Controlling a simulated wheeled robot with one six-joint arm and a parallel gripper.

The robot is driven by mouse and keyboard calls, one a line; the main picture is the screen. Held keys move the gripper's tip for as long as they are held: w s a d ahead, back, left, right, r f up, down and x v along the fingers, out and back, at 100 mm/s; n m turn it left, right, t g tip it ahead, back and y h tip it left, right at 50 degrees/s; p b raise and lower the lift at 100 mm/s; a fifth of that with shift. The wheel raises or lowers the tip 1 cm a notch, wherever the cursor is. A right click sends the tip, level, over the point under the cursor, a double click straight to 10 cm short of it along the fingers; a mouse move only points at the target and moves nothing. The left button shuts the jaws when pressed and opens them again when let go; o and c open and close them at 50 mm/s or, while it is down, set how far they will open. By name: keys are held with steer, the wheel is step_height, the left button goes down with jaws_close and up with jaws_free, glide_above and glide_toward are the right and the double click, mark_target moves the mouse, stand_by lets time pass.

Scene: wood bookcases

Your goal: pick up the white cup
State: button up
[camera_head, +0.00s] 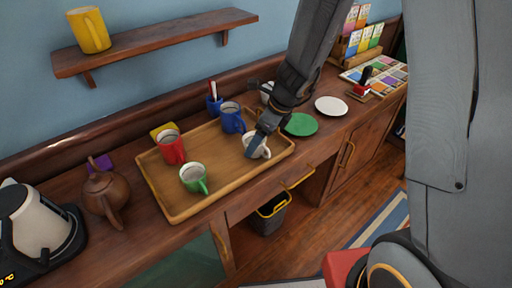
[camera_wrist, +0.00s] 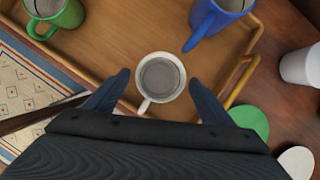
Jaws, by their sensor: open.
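The white cup (camera_head: 257,149) stands upright on the right part of the wooden tray (camera_head: 184,207) in the head view. In the wrist view the white cup (camera_wrist: 161,78) is seen from above, with its handle toward the lower left. My gripper (camera_wrist: 160,80) is open, with one finger on each side of the cup. In the head view my gripper (camera_head: 256,142) is right at the cup and hides part of it. I cannot tell whether the fingers touch it.
On the tray also stand a red cup (camera_head: 171,147), a green cup (camera_head: 194,178) and a blue cup (camera_head: 233,118). A green plate (camera_head: 300,125) and a white plate (camera_head: 331,106) lie to the right. A teapot (camera_head: 104,193) stands left of the tray. A shelf (camera_head: 160,44) hangs above.

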steer(key=shift+x, duration=1.2)
steer(key=c, duration=1.2)
